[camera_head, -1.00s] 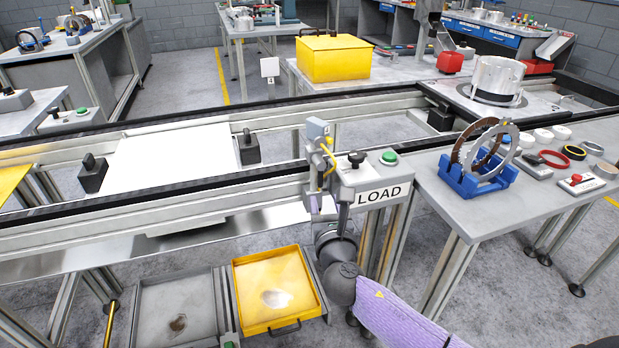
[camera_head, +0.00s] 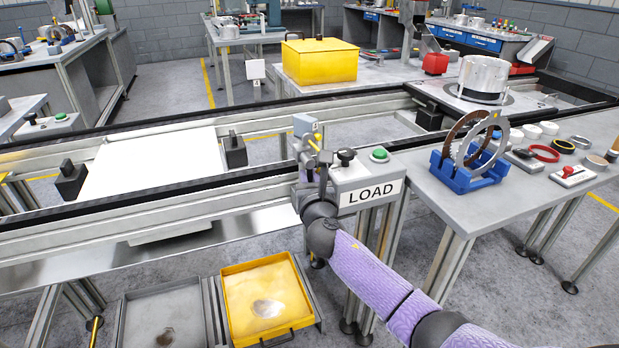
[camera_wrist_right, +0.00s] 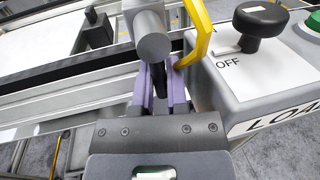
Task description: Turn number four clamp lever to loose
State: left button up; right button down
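A clamp unit with a grey block (camera_head: 305,124) and a yellow lever (camera_head: 314,145) stands at the conveyor's near rail, left of the LOAD box. In the right wrist view its grey cylinder (camera_wrist_right: 151,35) and the yellow lever (camera_wrist_right: 197,32) are close ahead. My right gripper (camera_head: 306,160) is at this unit, just below the yellow lever. In the right wrist view its purple fingers (camera_wrist_right: 160,85) stand a little apart with a dark piece between them; I cannot tell whether they grip it. The yellow lever lies beside the right finger. My left gripper is out of view.
The LOAD box (camera_head: 366,182) with black knob (camera_head: 346,156) and green button (camera_head: 380,154) is just right of my gripper. A white plate (camera_head: 155,165) lies on the conveyor. A yellow tray (camera_head: 265,300) is below. A blue ring stand (camera_head: 465,175) is on the right table.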

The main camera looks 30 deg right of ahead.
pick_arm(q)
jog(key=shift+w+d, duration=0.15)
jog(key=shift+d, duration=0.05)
pick_arm(e)
jog(key=m, duration=0.1)
jog(key=m+p, duration=0.1)
jog(key=a+m+p, duration=0.1)
jog(key=shift+w+r+g+y, duration=0.1)
jog(key=shift+r+g+y, duration=0.15)
jog(key=shift+g+y, duration=0.05)
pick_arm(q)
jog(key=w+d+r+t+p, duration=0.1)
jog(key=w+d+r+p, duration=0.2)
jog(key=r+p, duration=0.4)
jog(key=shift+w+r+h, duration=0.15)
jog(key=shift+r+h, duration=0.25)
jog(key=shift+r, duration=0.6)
pick_arm(e)
jog(key=shift+w+a+r+m+g+y, duration=0.1)
jog(key=shift+a+r+m+y, duration=0.35)
jog(key=shift+m, duration=1.4)
jog(key=shift+w+a+r+m+g+y, duration=0.1)
jog(key=shift+a+r+m+y, duration=0.3)
jog(key=shift+m, duration=1.4)
jog(key=shift+w+a+r+m+g+y, duration=0.1)
jog(key=shift+a+r+m+y, duration=0.3)
jog(key=shift+m, duration=1.45)
jog(key=shift+y, duration=0.25)
jog(key=c, duration=0.7)
grip_release()
